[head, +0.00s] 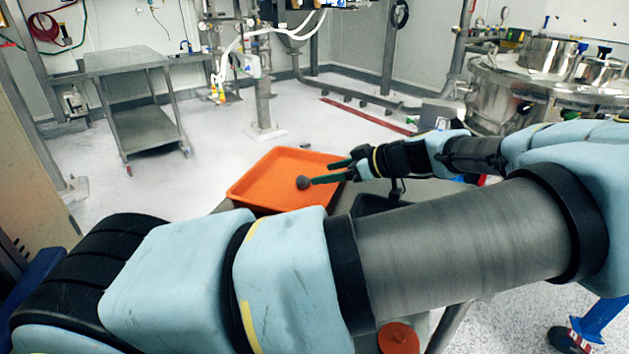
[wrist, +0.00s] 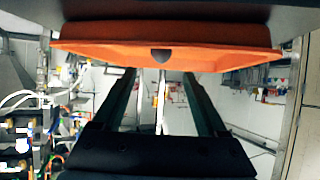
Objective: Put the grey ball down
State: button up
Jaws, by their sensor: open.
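The grey ball (head: 303,183) is small, dark and round. In the head view it shows against the orange tray (head: 243,191), beside the tip of my gripper's nearer finger. The wrist view, which looks upside down, shows the ball (wrist: 161,55) partly hidden against the orange tray (wrist: 95,54), in line with the space between my fingers. My gripper (head: 324,172) is open, with its two green fingers apart at the right side of the tray. I cannot tell whether a finger touches the ball.
The tray stands on a grey table. A dark container (head: 376,203) lies right of it, below my gripper. A round orange-red lid-like thing (head: 398,337) is at the bottom. A metal cart (head: 140,105) and steel vessels (head: 548,57) stand farther back. The tray's left part is clear.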

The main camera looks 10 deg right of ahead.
jog(key=b+v, duration=0.1)
jog(key=v, duration=0.4)
jog(key=shift+s, duration=0.1)
jog(key=shift+r, duration=0.1)
